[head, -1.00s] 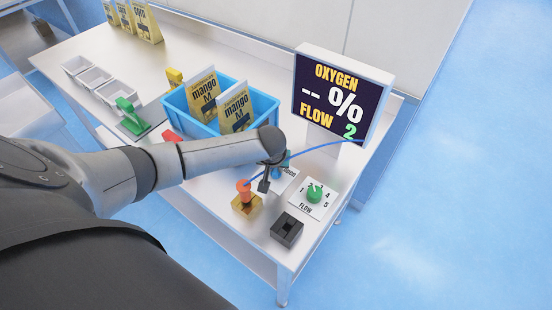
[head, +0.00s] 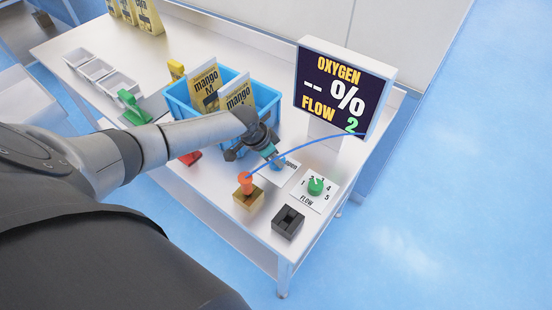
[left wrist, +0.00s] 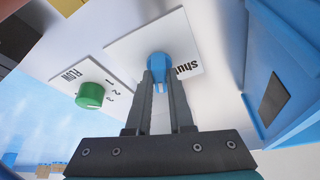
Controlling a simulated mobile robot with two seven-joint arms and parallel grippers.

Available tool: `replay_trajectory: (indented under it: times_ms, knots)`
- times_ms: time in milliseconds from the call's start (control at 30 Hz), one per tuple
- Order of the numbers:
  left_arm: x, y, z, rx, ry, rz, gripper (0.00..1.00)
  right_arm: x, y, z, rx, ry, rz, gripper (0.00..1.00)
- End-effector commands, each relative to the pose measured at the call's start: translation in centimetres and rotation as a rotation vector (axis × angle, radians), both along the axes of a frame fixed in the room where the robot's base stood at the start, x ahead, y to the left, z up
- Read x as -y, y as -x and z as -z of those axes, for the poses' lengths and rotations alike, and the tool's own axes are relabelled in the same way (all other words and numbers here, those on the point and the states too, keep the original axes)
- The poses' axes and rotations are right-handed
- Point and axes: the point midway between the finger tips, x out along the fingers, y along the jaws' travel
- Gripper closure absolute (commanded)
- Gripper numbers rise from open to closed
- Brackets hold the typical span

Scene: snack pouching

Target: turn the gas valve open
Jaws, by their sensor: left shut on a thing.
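The gas valve is a blue handle (left wrist: 158,65) on a white plate (left wrist: 130,42), with the word "shut" beside it in the left wrist view. In the head view the plate (head: 287,173) shows small lettering that is hard to read. My left gripper (left wrist: 160,85) has its two dark fingers on either side of the handle, shut on it. In the head view the gripper (head: 273,158) reaches down over the plate and hides most of the handle. My right gripper is not in view.
A green flow knob (head: 315,186) is right of the valve. A blue crate (head: 190,112) with mango pouches is behind left. A display (head: 345,85) reads flow 2.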

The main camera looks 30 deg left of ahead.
Motion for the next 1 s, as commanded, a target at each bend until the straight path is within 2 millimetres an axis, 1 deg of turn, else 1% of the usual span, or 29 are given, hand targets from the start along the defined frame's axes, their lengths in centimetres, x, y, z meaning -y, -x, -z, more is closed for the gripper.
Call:
replay_trajectory:
  times_ms: [33,100,400,700,1000]
  knots:
    - [-0.2,-0.1,0.4,0.001,-0.001,0.04,1.0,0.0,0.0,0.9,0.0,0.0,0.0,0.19]
    - [-0.2,-0.1,0.4,0.001,-0.001,0.101,1.0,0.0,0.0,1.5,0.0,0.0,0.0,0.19]
    - [-0.2,-0.1,0.3,0.0,-0.002,0.306,1.0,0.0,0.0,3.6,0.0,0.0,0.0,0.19]
    - [-0.2,-0.1,0.1,0.0,-0.002,0.403,1.0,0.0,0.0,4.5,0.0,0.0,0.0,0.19]
    - [-0.2,-0.1,0.0,-0.002,-0.003,0.422,1.0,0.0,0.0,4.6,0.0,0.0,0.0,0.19]
